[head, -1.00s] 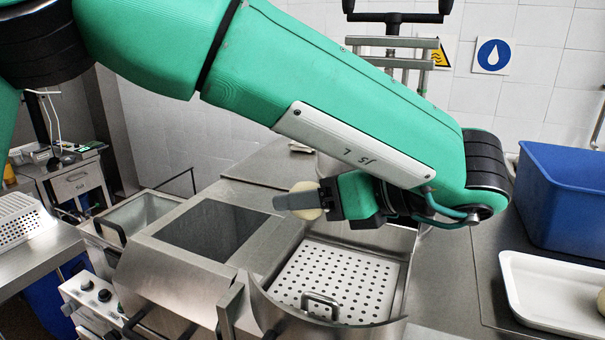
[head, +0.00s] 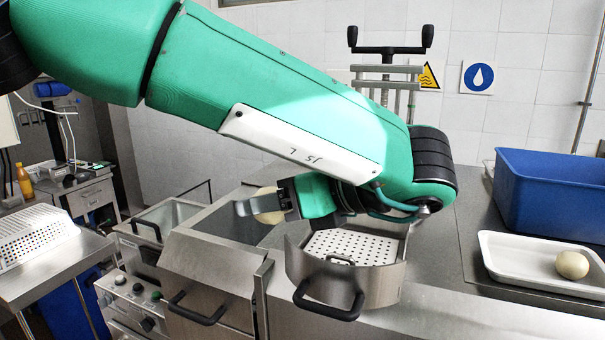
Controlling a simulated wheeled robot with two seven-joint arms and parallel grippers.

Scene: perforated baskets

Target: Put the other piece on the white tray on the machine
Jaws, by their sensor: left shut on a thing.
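My left gripper (head: 262,207) is shut on a round, pale dough-like piece (head: 268,204). It holds the piece above the steel machine (head: 222,258), near a dark rectangular area on its top. The gripper hides part of the piece. A second pale round piece (head: 572,265) lies on the white tray (head: 511,264) at the right. A perforated white plate (head: 352,247) sits inside a curved steel part with a black handle, just right of the gripper. My right gripper is not in view.
A blue bin (head: 552,195) stands behind the white tray. A white perforated basket (head: 35,238) sits on a steel table at the left. Steel counter between the curved part and the tray is clear. A steel rack (head: 388,80) rises behind my arm.

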